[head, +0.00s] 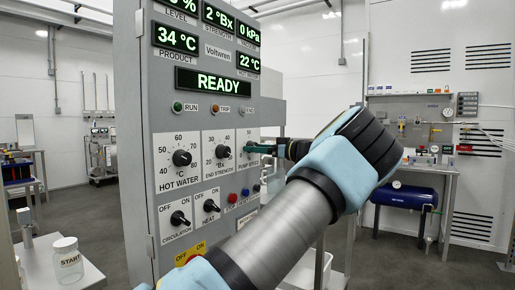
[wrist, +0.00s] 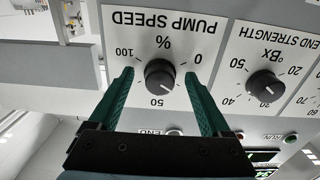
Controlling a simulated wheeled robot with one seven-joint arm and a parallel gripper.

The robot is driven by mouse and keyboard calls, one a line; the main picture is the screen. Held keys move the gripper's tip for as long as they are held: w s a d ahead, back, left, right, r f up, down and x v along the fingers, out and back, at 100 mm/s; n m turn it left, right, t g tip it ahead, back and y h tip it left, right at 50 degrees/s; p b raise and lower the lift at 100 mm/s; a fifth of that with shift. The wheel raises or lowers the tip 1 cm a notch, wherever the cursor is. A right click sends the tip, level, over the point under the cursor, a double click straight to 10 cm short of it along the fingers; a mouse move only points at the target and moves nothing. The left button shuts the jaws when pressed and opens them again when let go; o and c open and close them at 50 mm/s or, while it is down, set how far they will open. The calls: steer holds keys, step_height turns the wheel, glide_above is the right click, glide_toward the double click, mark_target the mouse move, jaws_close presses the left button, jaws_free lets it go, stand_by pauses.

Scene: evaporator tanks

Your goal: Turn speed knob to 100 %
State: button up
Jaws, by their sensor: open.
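The pump speed knob (wrist: 161,77) is a round black knob on a white plate (wrist: 200,28) marked PUMP SPEED %, seen upside down in the wrist view. Its scale reads 100 at upper left, 50 below and 0 at right. A pale pointer mark seems to face lower right, between 50 and 0. My gripper (wrist: 158,73) is open, with one green finger on each side of the knob; I cannot tell if they touch it. In the head view my gripper (head: 250,149) is at the pump speed plate (head: 247,164) and hides the knob.
The end strength knob (wrist: 264,86) is right beside the pump speed plate in the wrist view. The hot water knob (head: 182,158), the circulation switch (head: 179,218) and the heat switch (head: 210,205) share the panel. The READY display (head: 214,81) is lit above. A jar (head: 66,260) stands at lower left.

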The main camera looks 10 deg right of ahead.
steer(key=shift+c, duration=0.3)
jaws_close()
stand_by(0.3)
